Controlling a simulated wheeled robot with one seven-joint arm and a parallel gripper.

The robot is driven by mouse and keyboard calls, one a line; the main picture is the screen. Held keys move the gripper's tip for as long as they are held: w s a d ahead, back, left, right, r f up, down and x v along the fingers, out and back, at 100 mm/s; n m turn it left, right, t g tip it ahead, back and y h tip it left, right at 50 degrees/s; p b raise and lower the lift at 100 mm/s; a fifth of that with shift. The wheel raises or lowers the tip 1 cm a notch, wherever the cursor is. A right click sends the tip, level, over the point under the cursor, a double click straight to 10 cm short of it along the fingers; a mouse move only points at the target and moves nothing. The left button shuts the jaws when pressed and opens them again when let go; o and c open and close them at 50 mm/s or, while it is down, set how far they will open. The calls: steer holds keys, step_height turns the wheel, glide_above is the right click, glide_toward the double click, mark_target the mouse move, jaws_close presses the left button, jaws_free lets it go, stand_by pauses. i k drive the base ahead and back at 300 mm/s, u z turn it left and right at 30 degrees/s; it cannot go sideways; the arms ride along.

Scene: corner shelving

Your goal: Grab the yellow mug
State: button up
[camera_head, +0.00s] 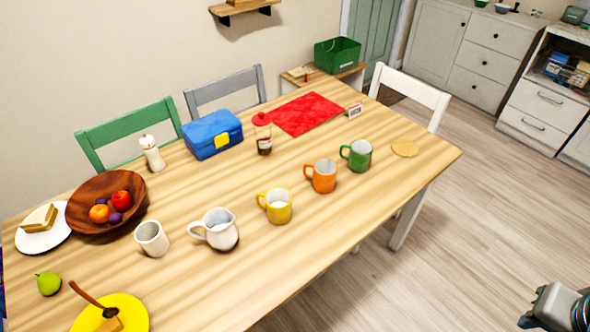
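The yellow mug (278,207) stands upright on the wooden table (340,215), near its front long edge. Its handle points left, and it looks empty. It stands between a white pitcher (217,230) on its left and an orange mug (321,176) on its right, apart from both. A dark grey end part of my arm, with my gripper (553,308), shows at the bottom right corner, over the floor and far from the mug. It is cut off by the frame, and I cannot make out whether its fingers are open.
A green mug (357,155) stands right of the orange one. A white cup (151,238), fruit bowl (88,222), blue box (212,134) and glass jar (263,139) stand on the table. Chairs line the far side; one white chair (412,95) is at the right end. The floor at right is clear.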

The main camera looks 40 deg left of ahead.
mark_target(279, 216)
steer(key=u, duration=0.8)
steer(key=i, duration=0.85)
steer(key=u, duration=1.2)
steer(key=i, duration=0.25)
steer(key=u, duration=0.15)
